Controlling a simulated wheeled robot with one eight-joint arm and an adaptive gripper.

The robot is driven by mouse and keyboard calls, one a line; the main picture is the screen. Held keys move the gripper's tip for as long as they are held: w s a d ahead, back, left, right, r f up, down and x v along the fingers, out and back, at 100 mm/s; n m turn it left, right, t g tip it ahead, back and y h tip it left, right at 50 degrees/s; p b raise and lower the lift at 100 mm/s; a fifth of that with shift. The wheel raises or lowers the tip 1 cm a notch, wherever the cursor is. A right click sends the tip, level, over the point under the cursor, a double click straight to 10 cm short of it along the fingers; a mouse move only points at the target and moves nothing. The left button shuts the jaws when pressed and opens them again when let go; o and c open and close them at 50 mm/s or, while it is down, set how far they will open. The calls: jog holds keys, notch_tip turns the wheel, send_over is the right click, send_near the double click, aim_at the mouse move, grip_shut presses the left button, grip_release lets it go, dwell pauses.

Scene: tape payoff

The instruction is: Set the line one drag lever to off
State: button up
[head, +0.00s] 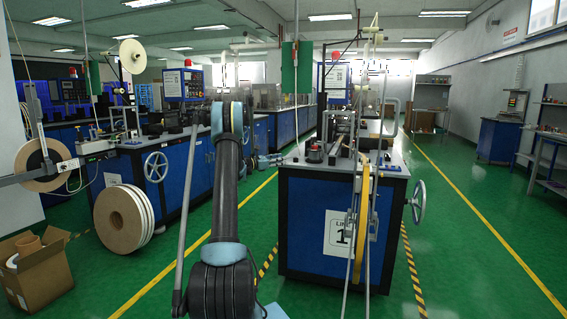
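The line one machine (313,255) is a blue cabinet with a grey top, right of centre in the head view. Its front has a white plate (338,233) reading "LINE 1". A narrow yellow-edged reel (362,220) stands edge-on at its front, and a handwheel (418,202) is on its right side. Small dark parts crowd the top; I cannot make out which is the drag lever or its setting. My arm rises left of the machine. Blue-grey parts beside it may be my wrist. I cannot make out my gripper's fingers.
Another blue machine (170,190) stands left, with a large reel (123,219) before it. An open cardboard box (38,273) is at the lower left. A workstation (500,137) stands along the right wall. The green floor (465,260) right of line one is clear.

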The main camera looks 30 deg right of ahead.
jog(key=shift+d, duration=1.85)
grip_shut()
jog(key=shift+a, duration=0.1)
